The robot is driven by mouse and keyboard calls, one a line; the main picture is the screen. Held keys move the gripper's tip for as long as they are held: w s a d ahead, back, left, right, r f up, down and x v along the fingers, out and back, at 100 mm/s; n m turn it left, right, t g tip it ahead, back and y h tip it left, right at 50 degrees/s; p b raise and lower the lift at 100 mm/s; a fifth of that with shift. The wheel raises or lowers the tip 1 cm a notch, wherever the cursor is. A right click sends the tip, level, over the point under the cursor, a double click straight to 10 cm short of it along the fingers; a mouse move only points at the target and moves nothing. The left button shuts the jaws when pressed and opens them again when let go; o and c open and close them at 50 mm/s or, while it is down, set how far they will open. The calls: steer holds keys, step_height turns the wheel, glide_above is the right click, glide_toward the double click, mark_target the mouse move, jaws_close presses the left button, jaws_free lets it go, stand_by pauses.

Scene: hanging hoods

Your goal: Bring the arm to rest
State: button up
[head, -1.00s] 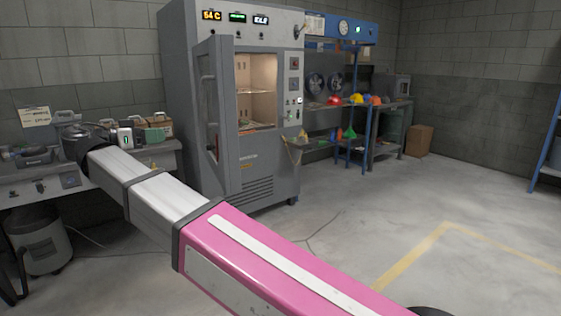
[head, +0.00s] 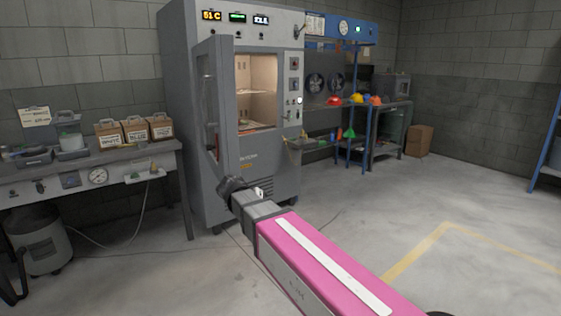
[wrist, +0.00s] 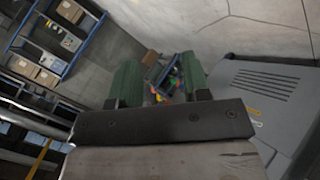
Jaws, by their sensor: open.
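My gripper (wrist: 160,78) shows in the wrist view as two green fingers standing well apart. I see nothing held between them; the far part of the room shows through the gap. In the head view my pink and grey arm reaches from the lower right toward the grey cabinet, and its dark wrist end lies in front of the cabinet's lower front. The fingers cannot be made out there. The grey cabinet (head: 265,170) has its door (head: 208,110) swung open to the left, showing a lit inside with shelves.
The floor (head: 430,195) at right is clear, with a yellow line.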

steer(key=s+d+f+g+y, duration=0.2)
steer(key=s+d+f+y, duration=0.2)
steer(key=d+f, duration=0.7)
steer(key=s+d+f+g+y, duration=0.2)
steer(key=s+d+f+y, duration=0.2)
steer(key=d+f, duration=0.7)
steer(key=shift+s+d+f+n+y, duration=0.25)
steer(key=shift+s+d+n+y, duration=0.05)
steer(key=shift+s+d, duration=0.85)
